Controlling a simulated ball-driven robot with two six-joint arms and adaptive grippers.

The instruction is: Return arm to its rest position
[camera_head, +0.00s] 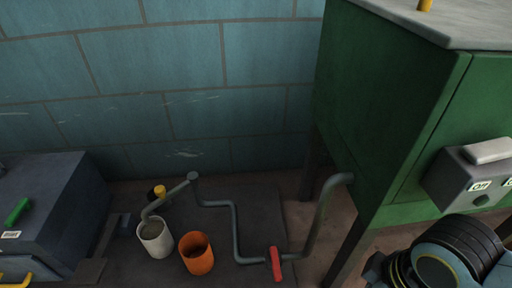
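Neither of my grippers shows in the head view. A rounded dark arm joint (450,258) with a blue-grey face and yellow rings fills the bottom right corner, and it looks like part of my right arm. The rest of that arm is cut off by the frame edge. Nothing of my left arm is in view.
A green cabinet (395,110) on legs stands at right, with a grey switch box (470,182). A pipe with a red handle (275,263) runs beside it. A white cup (155,239) and an orange cup (197,254) stand left of it. A dark box (60,205) is at left.

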